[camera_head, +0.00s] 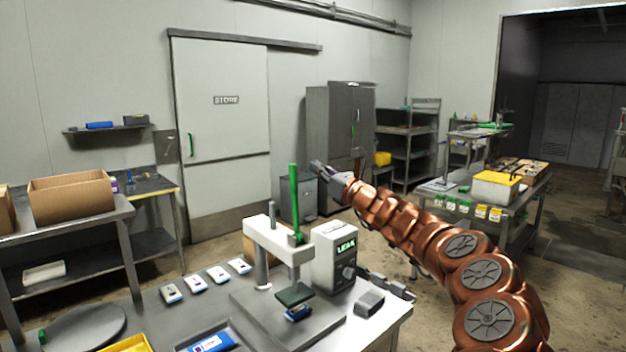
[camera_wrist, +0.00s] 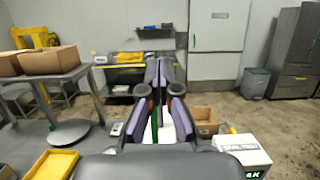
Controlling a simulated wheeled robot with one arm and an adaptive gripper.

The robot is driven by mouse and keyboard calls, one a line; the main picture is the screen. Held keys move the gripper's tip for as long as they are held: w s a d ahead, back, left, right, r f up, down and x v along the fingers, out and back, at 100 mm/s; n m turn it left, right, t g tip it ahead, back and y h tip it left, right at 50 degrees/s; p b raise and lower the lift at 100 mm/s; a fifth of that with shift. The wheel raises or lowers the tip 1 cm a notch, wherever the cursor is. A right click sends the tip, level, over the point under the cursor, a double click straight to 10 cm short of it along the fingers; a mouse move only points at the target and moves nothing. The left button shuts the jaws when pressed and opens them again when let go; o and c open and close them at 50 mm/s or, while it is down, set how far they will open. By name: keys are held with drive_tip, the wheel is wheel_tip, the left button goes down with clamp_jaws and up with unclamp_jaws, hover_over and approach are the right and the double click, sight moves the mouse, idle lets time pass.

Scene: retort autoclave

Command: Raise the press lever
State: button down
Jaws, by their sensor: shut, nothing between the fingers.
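The press (camera_head: 283,240) stands on the near metal bench, with a white head on a post. Its green lever (camera_head: 295,190) points nearly straight up from the right side of the head. A dark pressing plate hangs low over a small blue item (camera_head: 298,312). My gripper (camera_head: 316,165) is shut and empty, to the right of the lever's top in the head view; contact cannot be told. In the wrist view my gripper (camera_wrist: 160,62) points toward the wall. The green lever (camera_wrist: 155,125) and white press head (camera_wrist: 168,128) show partly between the fingers, otherwise hidden.
A white "LEAK" box (camera_head: 335,255) stands right of the press, close under my arm. Several blue-and-white packs (camera_head: 205,283) line the bench's back. A yellow tray (camera_head: 128,344) is at front left.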

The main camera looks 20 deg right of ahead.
drive_tip(key=s+d+r+b, duration=0.1)
drive_tip(key=s+d+r, duration=0.1)
drive_tip(key=s+r, duration=0.3)
drive_tip(key=shift+r, duration=0.6)
